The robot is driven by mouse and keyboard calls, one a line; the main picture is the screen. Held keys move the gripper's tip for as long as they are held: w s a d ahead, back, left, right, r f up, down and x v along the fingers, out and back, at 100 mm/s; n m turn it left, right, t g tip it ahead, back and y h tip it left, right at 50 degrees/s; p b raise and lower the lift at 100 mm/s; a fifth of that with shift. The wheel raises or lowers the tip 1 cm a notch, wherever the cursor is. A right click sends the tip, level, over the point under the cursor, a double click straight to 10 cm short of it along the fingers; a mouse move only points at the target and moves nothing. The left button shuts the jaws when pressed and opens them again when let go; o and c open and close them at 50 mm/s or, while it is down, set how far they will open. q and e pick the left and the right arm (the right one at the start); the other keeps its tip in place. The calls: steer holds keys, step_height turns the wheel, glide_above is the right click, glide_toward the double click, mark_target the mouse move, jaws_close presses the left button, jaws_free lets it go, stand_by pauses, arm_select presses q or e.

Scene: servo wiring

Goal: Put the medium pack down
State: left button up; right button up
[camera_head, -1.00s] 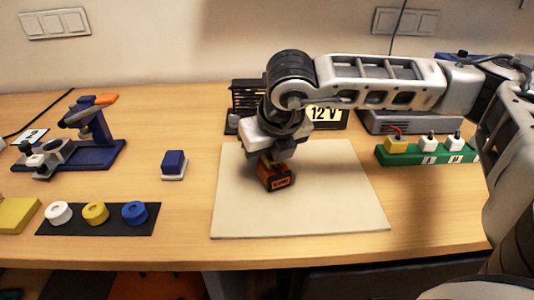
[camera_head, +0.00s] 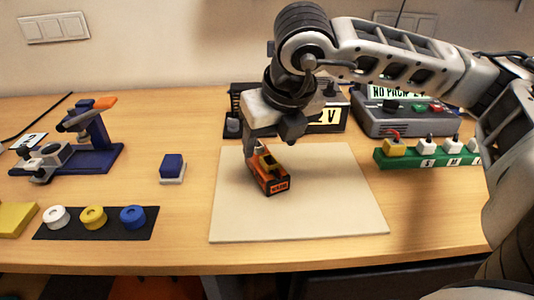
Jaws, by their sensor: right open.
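The medium pack, an orange and black block with a label on its front face (camera_head: 271,181), lies on the cream mat (camera_head: 320,215), left of the mat's middle. My right gripper (camera_head: 270,147) is just above and behind the pack, pointing down. Its jaws are open, and the pack's top shows below them. Whether a finger still touches the pack is hard to tell. My left gripper is not in view.
A green holder (camera_head: 405,160) with several plugs stands at the right, before a grey device (camera_head: 375,125) with a display. A blue block (camera_head: 172,167) is left of the mat. A blue tool stand (camera_head: 85,155) and a black strip of spools (camera_head: 95,225) are farther left.

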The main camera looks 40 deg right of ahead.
steer(key=v, duration=0.5)
steer(key=shift+r, duration=0.2)
stand_by(0.3)
